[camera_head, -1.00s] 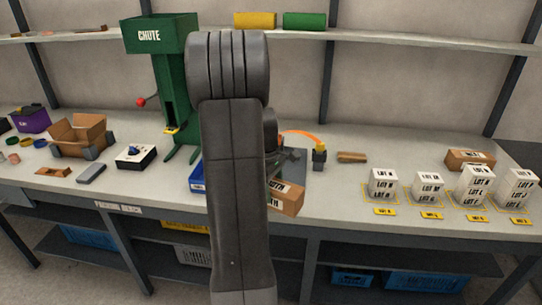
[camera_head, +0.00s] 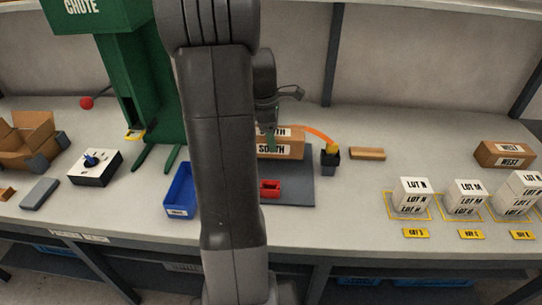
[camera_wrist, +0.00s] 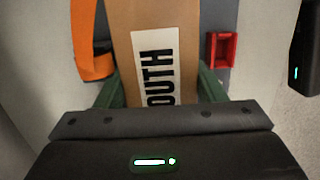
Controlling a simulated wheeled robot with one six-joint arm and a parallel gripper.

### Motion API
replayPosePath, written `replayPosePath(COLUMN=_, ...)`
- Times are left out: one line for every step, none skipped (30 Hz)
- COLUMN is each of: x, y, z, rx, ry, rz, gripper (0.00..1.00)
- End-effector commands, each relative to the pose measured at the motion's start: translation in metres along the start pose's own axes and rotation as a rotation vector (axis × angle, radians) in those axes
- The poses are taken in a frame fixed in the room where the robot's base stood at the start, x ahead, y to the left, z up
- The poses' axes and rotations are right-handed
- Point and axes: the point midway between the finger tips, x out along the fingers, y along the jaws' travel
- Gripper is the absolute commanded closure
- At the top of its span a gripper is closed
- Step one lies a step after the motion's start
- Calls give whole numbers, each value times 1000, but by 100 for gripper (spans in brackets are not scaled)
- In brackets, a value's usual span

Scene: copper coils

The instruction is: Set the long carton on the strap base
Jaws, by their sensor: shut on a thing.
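The long brown carton (camera_head: 291,148), with white SOUTH labels, is at the back part of the dark grey strap base (camera_head: 297,188). My gripper (camera_head: 270,138) is shut on it from above, its green fingers on either side. In the wrist view the carton (camera_wrist: 160,18) runs lengthwise between my fingers (camera_wrist: 158,92). I cannot tell whether the carton touches the base or hangs just above it. An orange strap (camera_head: 317,133) arcs behind the carton to a black post with a yellow top (camera_head: 331,158). My arm hides the carton's left end.
A red open box (camera_head: 270,188) sits on the base in front of the carton. A blue bin (camera_head: 180,190) stands left, near the green chute (camera_head: 115,75). A wooden block (camera_head: 367,153) lies right. White LOT boxes (camera_head: 412,195) and a WEST carton (camera_head: 505,154) are further right.

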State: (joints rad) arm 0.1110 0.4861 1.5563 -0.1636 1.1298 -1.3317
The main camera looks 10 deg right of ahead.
Motion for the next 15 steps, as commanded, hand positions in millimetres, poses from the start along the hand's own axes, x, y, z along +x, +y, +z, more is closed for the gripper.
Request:
replayPosePath(x=11, y=-1, z=-1, rx=-1, ry=-1, rz=-5, gripper=75)
replayPosePath(x=16, y=0, z=-2, rx=0, ry=-1, rz=-4, gripper=75)
replayPosePath(x=22, y=0, z=-3, rx=0, ry=-1, rz=-4, gripper=75)
replayPosePath(x=27, y=0, z=-4, rx=1, ry=0, rz=-3, gripper=75)
replayPosePath(x=30, y=0, z=-4, rx=1, ry=-1, rz=-3, gripper=75)
replayPosePath(x=34, y=0, z=-5, rx=1, ry=-1, rz=-2, gripper=75)
replayPosePath(x=36, y=0, z=-5, rx=2, ry=0, rz=-1, gripper=75)
replayPosePath(x=37, y=0, z=-6, rx=2, ry=0, rz=0, gripper=75)
replayPosePath(x=40, y=0, z=-6, rx=2, ry=0, rz=0, gripper=75)
replayPosePath(x=42, y=0, z=-6, rx=2, ry=0, rz=-1, gripper=75)
replayPosePath(x=45, y=0, z=-7, rx=1, ry=0, rz=-1, gripper=75)
replayPosePath(x=50, y=0, z=-8, rx=1, ry=0, rz=-2, gripper=75)
replayPosePath(x=55, y=0, z=-8, rx=1, ry=-1, rz=-3, gripper=75)
replayPosePath(x=60, y=0, z=-9, rx=0, ry=-1, rz=-4, gripper=75)
replayPosePath(x=65, y=0, z=-10, rx=0, ry=-1, rz=-3, gripper=75)
